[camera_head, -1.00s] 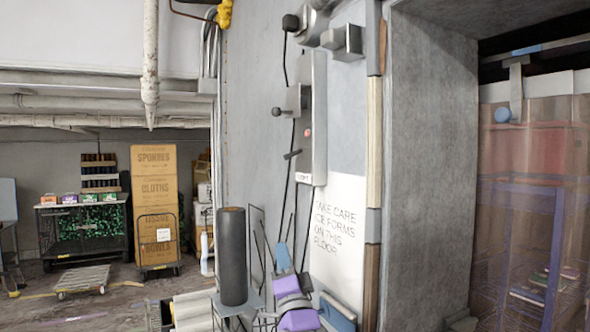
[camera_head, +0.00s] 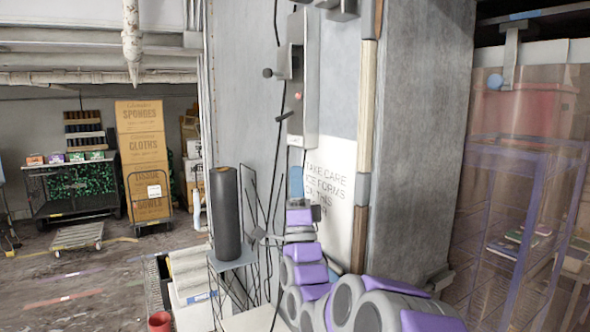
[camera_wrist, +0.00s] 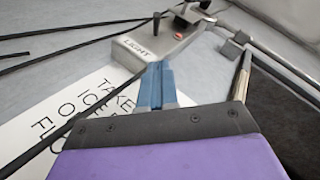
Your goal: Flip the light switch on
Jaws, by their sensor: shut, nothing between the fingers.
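The light switch box (camera_head: 309,62) is a tall grey metal panel on the wall. A small dark lever (camera_head: 284,116) sticks out at its lower left, with a red button above it. In the wrist view the box's "LIGHT" label (camera_wrist: 138,49) faces me, with the black-tipped lever (camera_wrist: 156,24) beyond it. My gripper (camera_head: 295,182) is shut and empty, with blue fingers, below the box and in front of the wall sign. In the wrist view my gripper (camera_wrist: 157,68) points at the label end. I cannot tell whether it touches the box.
A larger knobbed handle (camera_head: 277,73) juts from the box above the lever. Black cables hang left of it. A dark cylinder (camera_head: 225,213) stands on a small stand to the left. The doorway frame (camera_head: 410,140) is at the right.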

